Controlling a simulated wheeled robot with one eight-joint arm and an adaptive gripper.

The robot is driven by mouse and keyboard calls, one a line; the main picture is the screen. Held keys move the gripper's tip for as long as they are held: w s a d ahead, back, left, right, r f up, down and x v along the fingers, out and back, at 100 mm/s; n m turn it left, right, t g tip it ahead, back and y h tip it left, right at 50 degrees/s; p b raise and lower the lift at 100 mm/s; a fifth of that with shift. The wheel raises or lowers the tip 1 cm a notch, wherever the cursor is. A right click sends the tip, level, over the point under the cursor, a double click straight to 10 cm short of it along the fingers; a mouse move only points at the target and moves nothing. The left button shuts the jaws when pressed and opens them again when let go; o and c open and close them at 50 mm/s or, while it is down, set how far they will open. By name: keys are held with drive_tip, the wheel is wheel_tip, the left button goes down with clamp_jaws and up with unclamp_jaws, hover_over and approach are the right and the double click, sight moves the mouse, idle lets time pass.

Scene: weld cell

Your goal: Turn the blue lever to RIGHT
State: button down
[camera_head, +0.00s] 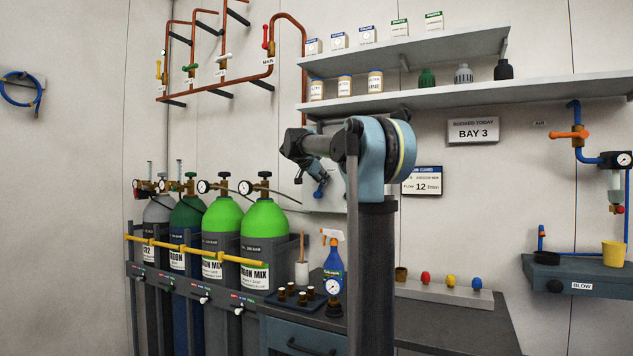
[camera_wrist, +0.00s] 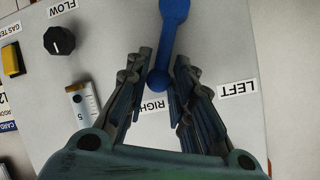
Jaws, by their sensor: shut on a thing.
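The blue lever (camera_wrist: 168,45) is in the wrist view, on a pale grey panel (camera_wrist: 225,45). It runs from a large round end at the top edge to a smaller round end between my fingers. That lower end lies close above the RIGHT label (camera_wrist: 155,106), which is partly hidden by a finger. The LEFT label (camera_wrist: 238,92) is off to the right of the lever. My gripper (camera_wrist: 164,62) has a finger on each side of the lever and is shut on it. In the head view my gripper (camera_head: 321,184) is at the wall panel, and the lever shows only small there.
The panel also holds a black FLOW knob (camera_wrist: 59,40), a yellow part (camera_wrist: 13,58) and a small gauge (camera_wrist: 83,100). In the head view, green gas cylinders (camera_head: 222,220) stand left of my arm. A blue spray bottle (camera_head: 333,255) stands below the panel.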

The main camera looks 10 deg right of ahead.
sight(330, 186)
drive_tip(key=shift+s+d+f+m+t+y, duration=0.3)
drive_tip(key=shift+s+d+f+m+y, duration=0.15)
drive_tip(key=shift+m, duration=0.2)
drive_tip(key=shift+s+d+f+m+t+y, duration=0.25)
drive_tip(key=shift+d+f+m+t+y, duration=0.1)
drive_tip(key=shift+d+m, duration=0.25)
drive_tip(key=c, duration=1.6)
unclamp_jaws()
drive_tip(key=shift+s+a, duration=0.1)
drive_tip(key=v, duration=1.1)
drive_tip(key=shift+s, duration=0.3)
drive_tip(key=shift+a+r, duration=0.1)
drive_tip(key=shift+a, duration=0.05)
